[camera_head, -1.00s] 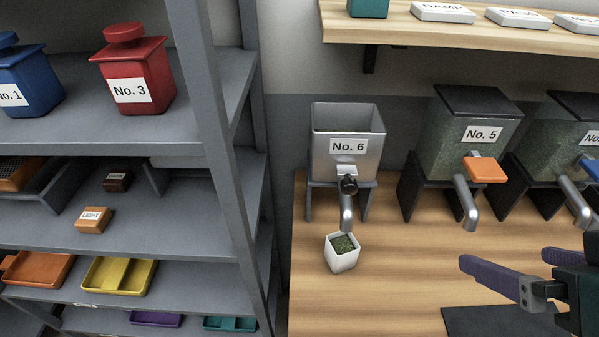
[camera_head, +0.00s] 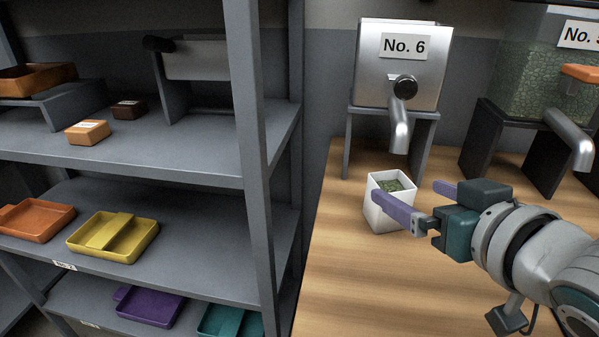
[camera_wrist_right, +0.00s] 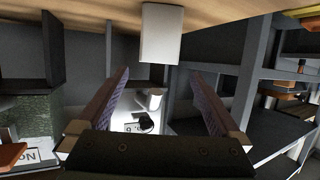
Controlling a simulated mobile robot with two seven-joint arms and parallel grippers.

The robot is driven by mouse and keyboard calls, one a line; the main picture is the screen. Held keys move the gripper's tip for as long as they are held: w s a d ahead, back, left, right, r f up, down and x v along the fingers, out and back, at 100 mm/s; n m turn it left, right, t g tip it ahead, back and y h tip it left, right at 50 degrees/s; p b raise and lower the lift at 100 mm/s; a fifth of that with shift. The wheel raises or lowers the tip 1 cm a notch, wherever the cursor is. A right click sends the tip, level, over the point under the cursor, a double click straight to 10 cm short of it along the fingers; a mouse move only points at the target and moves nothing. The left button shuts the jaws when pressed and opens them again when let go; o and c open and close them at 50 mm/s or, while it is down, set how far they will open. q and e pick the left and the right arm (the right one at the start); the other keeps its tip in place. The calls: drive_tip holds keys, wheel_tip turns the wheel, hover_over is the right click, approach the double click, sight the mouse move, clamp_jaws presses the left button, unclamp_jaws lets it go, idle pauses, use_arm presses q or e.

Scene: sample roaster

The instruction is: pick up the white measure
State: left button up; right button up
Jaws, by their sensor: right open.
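The white measure (camera_head: 386,214) is a square cup with green beans in it. It stands upright on the wooden counter, below and in front of the spout of the No. 6 dispenser (camera_head: 397,70). My right gripper (camera_head: 405,198) comes from the right with its purple fingers open. One finger overlaps the measure's front in the head view; contact cannot be told. In the right wrist view the measure (camera_wrist_right: 161,33) appears beyond the fingertips, roughly centred between the two fingers (camera_wrist_right: 158,85). My left gripper is not in view.
The No. 5 dispenser (camera_head: 550,75) stands to the right on dark supports. A grey shelf post (camera_head: 255,150) rises left of the counter. Shelves there hold a yellow tray (camera_head: 113,237), an orange tray (camera_head: 36,219) and small boxes. The counter's front (camera_head: 350,290) is clear.

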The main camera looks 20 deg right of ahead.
sight(383, 181)
drive_tip(key=shift+x, duration=1.1)
drive_tip(key=x, duration=0.2)
drive_tip(key=b+x, duration=0.1)
drive_tip(key=x, duration=0.1)
drive_tip(key=shift+d+f+b, duration=0.15)
drive_tip(key=shift+f+b, duration=0.15)
drive_tip(key=shift+f, duration=0.15)
drive_tip(key=shift+w+f, duration=0.15)
drive_tip(key=shift+w, duration=0.35)
clamp_jaws()
